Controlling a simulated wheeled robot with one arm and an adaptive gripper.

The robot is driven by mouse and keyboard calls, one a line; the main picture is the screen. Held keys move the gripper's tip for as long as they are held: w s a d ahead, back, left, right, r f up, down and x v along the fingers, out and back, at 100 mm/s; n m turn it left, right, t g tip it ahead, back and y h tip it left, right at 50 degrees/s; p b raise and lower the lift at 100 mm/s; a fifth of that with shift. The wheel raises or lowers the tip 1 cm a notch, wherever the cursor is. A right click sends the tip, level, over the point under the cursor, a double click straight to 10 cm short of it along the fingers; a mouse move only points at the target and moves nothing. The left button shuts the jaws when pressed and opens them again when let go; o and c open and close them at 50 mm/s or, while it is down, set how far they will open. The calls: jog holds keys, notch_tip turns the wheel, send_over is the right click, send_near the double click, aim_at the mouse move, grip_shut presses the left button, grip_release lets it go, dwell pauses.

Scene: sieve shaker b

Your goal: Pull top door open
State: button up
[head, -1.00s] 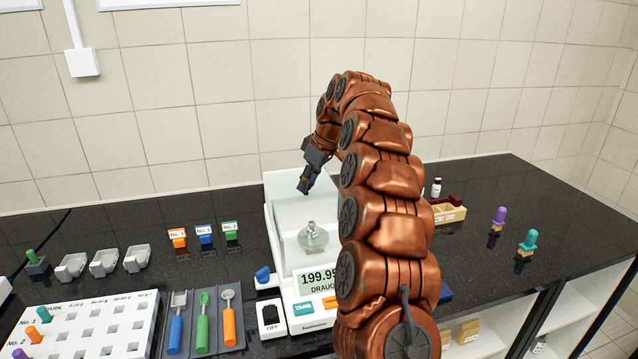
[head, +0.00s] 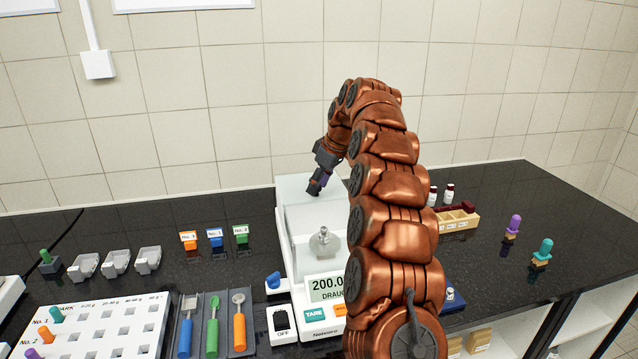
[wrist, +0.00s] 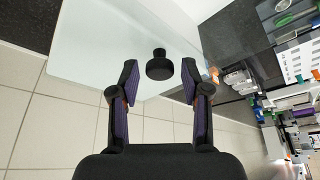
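The top door (wrist: 110,35) is a pale translucent panel with a round black knob (wrist: 159,65), seen in the wrist view. It is the top of the white balance (head: 291,225) in the head view. My gripper (wrist: 157,75) is open. Its two fingers stand on either side of the knob, with a visible gap on each side. In the head view my gripper (head: 318,183) points down at the top of the balance's weighing chamber. A metal weight (head: 324,242) stands inside the chamber. My arm hides the balance's right side.
Left of the balance are several coloured number tags (head: 215,238), grey trays (head: 117,262), a tool rack (head: 212,322) and a white holed board (head: 100,330). A wooden box (head: 458,219) and purple and teal knobs stand at right. Tiled wall lies behind.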

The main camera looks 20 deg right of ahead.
jog(key=shift+o, duration=0.4)
jog(key=shift+r, duration=0.2)
jog(key=v, duration=0.6)
jog(key=shift+d+f, duration=0.1)
jog(key=shift+s+d+r, duration=0.1)
jog(key=shift+s+r, duration=0.15)
jog(key=shift+r, duration=0.35)
jog(key=s+a+m+g, duration=0.2)
jog(key=s+a+g, duration=0.1)
jog(key=s+a, duration=1.4)
jog(key=s+f+m+h, duration=0.1)
jog(key=s+f, duration=0.4)
jog(key=s, duration=0.6)
jog(key=s+d+f+m+g, duration=0.1)
jog(key=s+f, duration=0.4)
jog(key=s, duration=0.6)
jog(key=s+d+f+m+g+h, duration=0.1)
jog(key=s+f+m, duration=0.2)
jog(key=s, duration=0.8)
notch_tip(320, 180, down, 3)
jog(key=shift+s+r+h, duration=0.2)
jog(key=shift+s+h, duration=0.1)
